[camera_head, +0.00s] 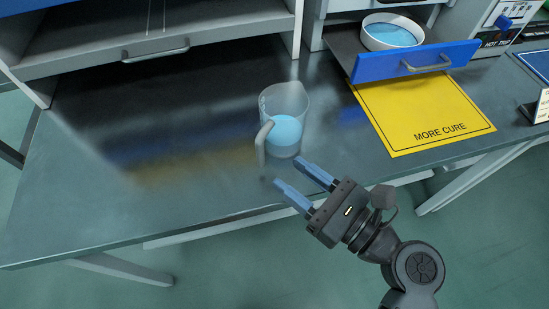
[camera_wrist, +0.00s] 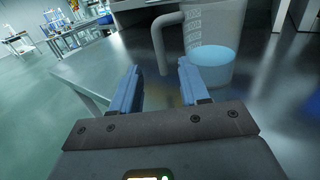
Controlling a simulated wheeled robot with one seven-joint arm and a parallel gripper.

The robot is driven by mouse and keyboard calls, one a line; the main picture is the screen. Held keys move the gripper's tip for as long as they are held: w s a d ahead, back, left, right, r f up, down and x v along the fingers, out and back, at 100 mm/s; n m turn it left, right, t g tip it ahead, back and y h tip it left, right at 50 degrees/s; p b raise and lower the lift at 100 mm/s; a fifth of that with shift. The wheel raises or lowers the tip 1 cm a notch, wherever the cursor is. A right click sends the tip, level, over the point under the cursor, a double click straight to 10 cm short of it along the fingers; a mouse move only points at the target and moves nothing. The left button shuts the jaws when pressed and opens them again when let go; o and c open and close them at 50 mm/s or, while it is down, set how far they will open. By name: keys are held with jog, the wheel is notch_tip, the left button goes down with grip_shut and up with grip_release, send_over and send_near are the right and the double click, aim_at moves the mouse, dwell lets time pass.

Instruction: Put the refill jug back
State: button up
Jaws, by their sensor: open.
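The refill jug (camera_head: 285,122) is a clear jug with light blue liquid in its lower part. It stands upright on the grey bench, with its handle (camera_head: 263,148) toward the front left. My gripper (camera_head: 296,178) is open and empty, just in front of the jug near the bench's front edge. In the wrist view the jug (camera_wrist: 214,45) is at the upper right, and its handle (camera_wrist: 160,42) is beyond the open fingers (camera_wrist: 158,85). The fingers appear apart from the handle.
A blue-fronted drawer (camera_head: 415,62) stands open at the back right, holding a white round dish (camera_head: 392,32) of blue liquid. A yellow "MORE CURE" mat (camera_head: 425,115) lies in front of it. A shelf unit with a handle (camera_head: 155,50) stands at the back left. The bench's left part is clear.

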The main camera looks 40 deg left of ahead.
jog(key=shift+s+d, duration=0.15)
jog(key=shift+d, duration=0.8)
jog(key=shift+s+d, duration=0.1)
jog(key=shift+d, duration=0.85)
jog(key=s+d+f+n+t+h, duration=0.2)
jog(key=s+d+f+t+h, duration=0.3)
jog(key=d, duration=0.3)
jog(key=s+d+f+n+t+h, duration=0.2)
jog(key=s+d+f+t+h, duration=0.1)
jog(key=d+f+h, duration=0.4)
jog(key=s+d+r+n+t+h, duration=0.2)
jog(key=s+d+r+n+h, duration=0.15)
jog(key=s+d+n, duration=0.4)
jog(key=s+d+r+n+t+h, duration=0.1)
jog(key=s+d+r+n, duration=0.2)
jog(key=r, duration=0.3)
jog(key=s+d+r+n+t+h, duration=0.1)
jog(key=s+d+r+n, duration=0.2)
jog(key=r+n, duration=0.2)
jog(key=shift+s+r+t, duration=0.3)
jog(key=shift+r+t, duration=0.1)
jog(key=shift+r, duration=0.1)
jog(key=shift+d, duration=0.1)
